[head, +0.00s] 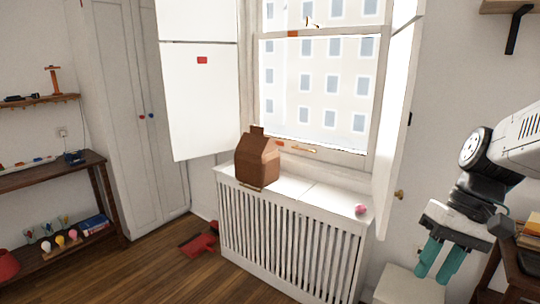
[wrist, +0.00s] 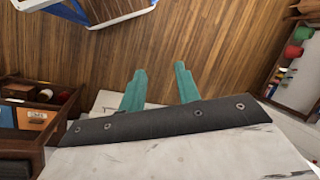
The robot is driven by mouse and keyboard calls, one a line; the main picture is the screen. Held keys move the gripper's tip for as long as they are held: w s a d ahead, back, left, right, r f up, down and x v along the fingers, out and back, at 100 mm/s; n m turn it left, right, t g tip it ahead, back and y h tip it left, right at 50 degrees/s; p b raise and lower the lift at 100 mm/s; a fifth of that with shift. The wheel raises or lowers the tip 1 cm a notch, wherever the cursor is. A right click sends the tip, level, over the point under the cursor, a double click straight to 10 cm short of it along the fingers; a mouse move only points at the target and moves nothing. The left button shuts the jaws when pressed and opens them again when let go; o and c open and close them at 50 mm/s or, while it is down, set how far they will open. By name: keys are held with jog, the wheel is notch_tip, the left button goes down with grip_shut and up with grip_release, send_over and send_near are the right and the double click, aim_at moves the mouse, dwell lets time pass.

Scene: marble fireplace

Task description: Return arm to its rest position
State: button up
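My gripper (head: 440,262) hangs at the right of the head view, with its two teal fingers pointing down. In the wrist view my gripper (wrist: 160,88) shows its fingers apart with a clear gap between them. Nothing is held between them. The arm comes in from the right edge of the head view. The gripper is above or in front of a pale stand top (head: 408,287); I cannot tell how far apart they are.
A white radiator cover (head: 300,240) under the window bears a brown house-shaped box (head: 257,162) and a pink ball (head: 361,209). A red object (head: 203,240) lies on the wooden floor, which is otherwise open at left.

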jog(key=s+a+r+t+h, duration=0.2)
jog(key=s+t+h, duration=0.1)
jog(key=s, duration=0.7)
jog(key=shift+s+a+r+n+h, duration=0.15)
jog(key=shift+s+r+n+h, duration=0.15)
jog(key=shift+s+r+h, duration=0.15)
jog(key=shift+f, duration=0.1)
